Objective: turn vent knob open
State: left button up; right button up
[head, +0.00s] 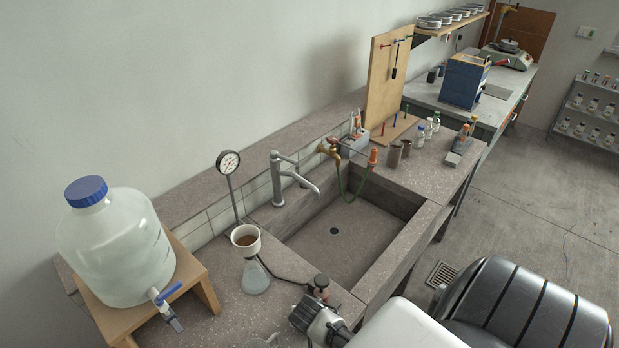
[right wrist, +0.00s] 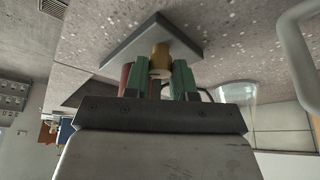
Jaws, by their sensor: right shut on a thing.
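In the right wrist view, a short brass-coloured part, seemingly the vent knob (right wrist: 160,55), stands on a grey square plate (right wrist: 135,50). My right gripper (right wrist: 160,75) is shut on it, with a green finger pad on each side. A red-brown part shows beside the left-hand pad. In the head view, a dark-topped reddish fitting (head: 321,283) stands at the front of the bench beside my right gripper, and a dark hose runs to it from the flask. The fingertips are too small to make out there. Which way the knob points is hidden. My left gripper is not in view.
A glass flask (head: 256,279) with a white funnel (head: 245,238) stands close by at the left. A gauge (head: 228,163) rises behind it. A large water jug (head: 117,248) stands on a wooden stand at the far left. The sink (head: 340,238) is behind the fitting.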

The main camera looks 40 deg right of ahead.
jog(key=n, duration=0.2)
jog(key=n+t+y, duration=0.1)
jog(key=n, duration=0.1)
jog(key=shift+s+d+n+y, duration=0.1)
jog(key=shift+n+y, duration=0.8)
jog(key=shift+n, duration=1)
jog(key=o, duration=0.9)
jog(key=shift+o, duration=0.2)
jog(key=shift+s+r, duration=0.2)
jog(key=shift+r, duration=0.3)
jog(key=b+v, duration=0.1)
jog(key=v, duration=0.8)
jog(key=shift+s+r, duration=0.25)
jog(key=shift+r, duration=0.1)
